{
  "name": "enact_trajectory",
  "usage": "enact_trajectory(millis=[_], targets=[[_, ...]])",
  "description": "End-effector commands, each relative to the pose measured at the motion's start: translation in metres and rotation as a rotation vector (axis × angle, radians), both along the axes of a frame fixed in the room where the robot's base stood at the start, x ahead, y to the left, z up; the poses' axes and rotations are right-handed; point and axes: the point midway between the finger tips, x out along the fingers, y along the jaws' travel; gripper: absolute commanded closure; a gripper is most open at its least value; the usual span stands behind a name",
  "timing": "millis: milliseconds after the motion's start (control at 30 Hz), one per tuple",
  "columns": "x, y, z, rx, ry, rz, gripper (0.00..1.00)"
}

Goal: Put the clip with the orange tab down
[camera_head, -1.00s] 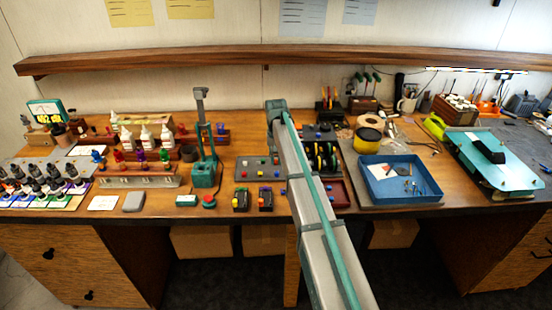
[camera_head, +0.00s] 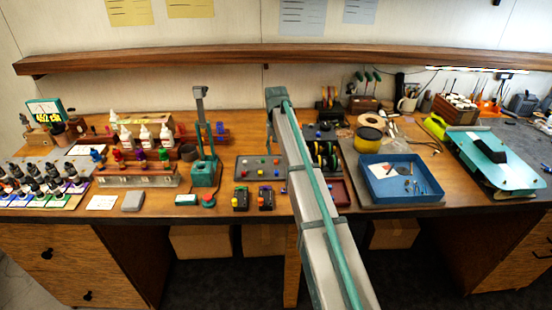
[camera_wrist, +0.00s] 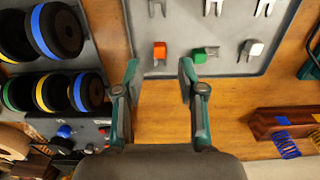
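The clip with the orange tab (camera_wrist: 160,50) lies on the grey tray (camera_wrist: 176,68) in the wrist view, near the tray's edge. My gripper (camera_wrist: 160,68) is open and empty, its two teal fingers on either side of the line to that clip. The orange tab shows just beyond the gap between the fingertips, apart from both. Whether the fingers touch the tray, or how high they are, I cannot tell.
A clip with a green tab (camera_wrist: 203,55) lies close to the right finger, and a white-tabbed clip (camera_wrist: 250,48) lies further right. Several black wheels with coloured bands (camera_wrist: 60,30) stand at the left. A reddish-brown holder with springs (camera_wrist: 285,120) is at the right. Bare wood lies between the fingers.

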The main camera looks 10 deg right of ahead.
Motion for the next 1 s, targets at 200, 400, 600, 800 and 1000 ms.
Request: enact_trajectory(millis=[200,400,600,800,1000], targets=[[0.002,0.000,0.042,0.000,-0.002,0.000,0.60],[0.001,0.000,0.069,0.000,-0.001,0.000,0.60],[0.000,0.000,0.079,0.000,0.000,0.000,0.60],[0.000,0.000,0.080,0.000,0.000,0.000,0.60],[0.004,0.002,0.084,0.025,-0.038,-0.016,0.60]])
